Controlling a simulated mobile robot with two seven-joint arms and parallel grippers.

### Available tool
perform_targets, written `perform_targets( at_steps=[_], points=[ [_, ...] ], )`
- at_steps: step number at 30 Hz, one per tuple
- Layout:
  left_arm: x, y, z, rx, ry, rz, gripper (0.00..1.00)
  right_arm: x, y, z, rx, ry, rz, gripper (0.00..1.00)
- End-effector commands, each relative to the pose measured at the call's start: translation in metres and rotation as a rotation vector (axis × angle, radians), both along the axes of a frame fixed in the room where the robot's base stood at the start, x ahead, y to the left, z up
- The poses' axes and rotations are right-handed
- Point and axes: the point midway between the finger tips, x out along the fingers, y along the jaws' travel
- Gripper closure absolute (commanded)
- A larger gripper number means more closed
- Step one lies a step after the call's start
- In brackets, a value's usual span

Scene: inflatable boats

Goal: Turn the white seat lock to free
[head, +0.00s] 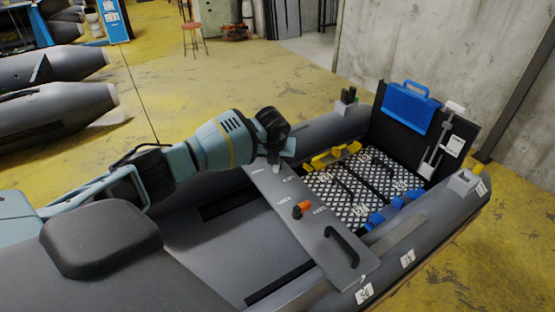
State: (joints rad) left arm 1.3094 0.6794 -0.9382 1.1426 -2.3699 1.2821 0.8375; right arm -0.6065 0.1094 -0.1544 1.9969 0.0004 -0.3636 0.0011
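The grey seat board (312,222) lies across the inflatable boat (190,235) and carries printed labels. An orange lock knob (301,209) on a dark base sits near its middle. A black handle (347,245) is at its near end. My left gripper (276,158) points down at the far end of the board, close to its surface. The gripper and wrist cover that spot. I cannot clearly make out a white lock there, nor whether the fingers are open or touching anything. My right gripper is out of view.
Behind the board, a checkered floor (345,204) holds a yellow part (336,155) and blue parts (376,219). A blue case (408,107) hangs on the dark transom (390,138). Grey tubes rim the boat. Open yellow floor (235,75) lies beyond, with a stool (193,32).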

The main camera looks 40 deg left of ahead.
Motion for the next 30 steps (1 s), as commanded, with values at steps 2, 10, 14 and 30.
perform_targets(
  at_steps=[2,10,14,30],
  points=[
    [-0.001,0.003,0.000,0.001,-0.001,-0.072,1.00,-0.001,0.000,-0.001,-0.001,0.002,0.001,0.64],
    [-0.002,0.007,-0.002,0.000,0.001,-0.327,1.00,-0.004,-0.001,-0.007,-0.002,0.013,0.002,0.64],
    [-0.002,0.009,-0.003,-0.001,0.002,-0.449,1.00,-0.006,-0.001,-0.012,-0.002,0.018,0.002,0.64],
    [-0.001,0.015,-0.002,0.000,0.000,-0.816,1.00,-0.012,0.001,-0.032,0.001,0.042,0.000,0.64]
  ],
)
